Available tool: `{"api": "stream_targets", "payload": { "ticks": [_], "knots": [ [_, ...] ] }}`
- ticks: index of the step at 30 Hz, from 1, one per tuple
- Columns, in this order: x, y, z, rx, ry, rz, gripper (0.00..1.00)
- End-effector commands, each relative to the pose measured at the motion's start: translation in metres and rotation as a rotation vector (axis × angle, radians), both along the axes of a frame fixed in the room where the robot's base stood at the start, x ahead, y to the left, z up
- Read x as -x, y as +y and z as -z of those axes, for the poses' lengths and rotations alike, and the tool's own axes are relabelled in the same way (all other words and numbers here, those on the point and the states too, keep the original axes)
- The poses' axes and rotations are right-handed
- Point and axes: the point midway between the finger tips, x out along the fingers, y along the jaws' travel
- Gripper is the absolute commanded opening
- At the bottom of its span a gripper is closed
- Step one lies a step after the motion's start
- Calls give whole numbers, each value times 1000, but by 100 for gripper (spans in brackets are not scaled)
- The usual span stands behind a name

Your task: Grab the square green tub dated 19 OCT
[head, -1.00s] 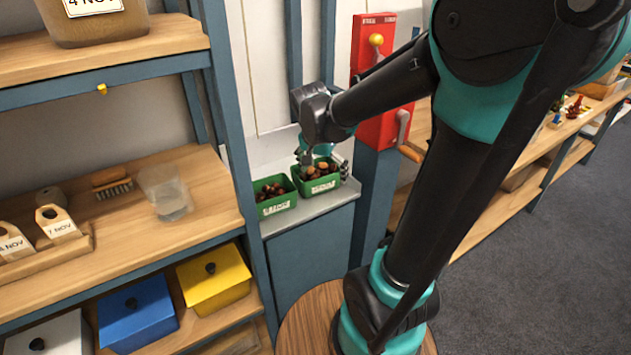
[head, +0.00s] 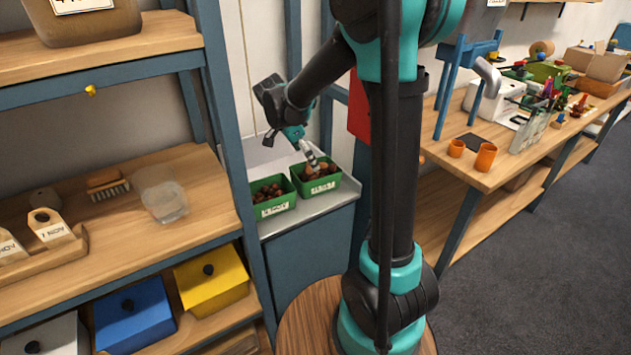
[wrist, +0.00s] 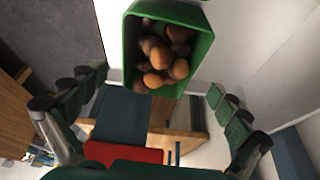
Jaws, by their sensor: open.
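Two square green tubs of chestnuts stand side by side on a grey ledge, the left tub (head: 273,207) and the right tub (head: 322,189). Each has a pale label on its front, but I cannot read the dates. My gripper (head: 314,161) is at the right tub, tilted down over it from behind. In the wrist view a green tub (wrist: 202,52) full of chestnuts lies just beyond my open gripper (wrist: 157,85), with the fingers spread to either side. I cannot tell whether a finger touches it. Nothing is held.
The grey ledge (head: 325,215) is narrow, with a blue shelf post (head: 232,130) on its left. A wooden shelf (head: 110,225) holds a clear cup (head: 163,197), a brush and dated tags. Blue and yellow boxes sit below. A workbench (head: 470,172) with orange cups stands right.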

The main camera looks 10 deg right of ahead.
Motion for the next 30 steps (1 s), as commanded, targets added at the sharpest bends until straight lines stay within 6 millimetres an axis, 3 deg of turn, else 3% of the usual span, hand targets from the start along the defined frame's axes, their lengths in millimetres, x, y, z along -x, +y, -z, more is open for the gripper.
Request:
{"api": "stream_targets", "payload": {
  "ticks": [3, 11, 21, 30],
  "knots": [
    [-3, -7, 17, 0, 0, 1, 100],
    [-4, -13, 32, 0, -1, 0, 100],
    [-10, -30, 72, 0, -1, 0, 100],
    [-10, -31, 75, 0, -1, -1, 99]
  ]
}}
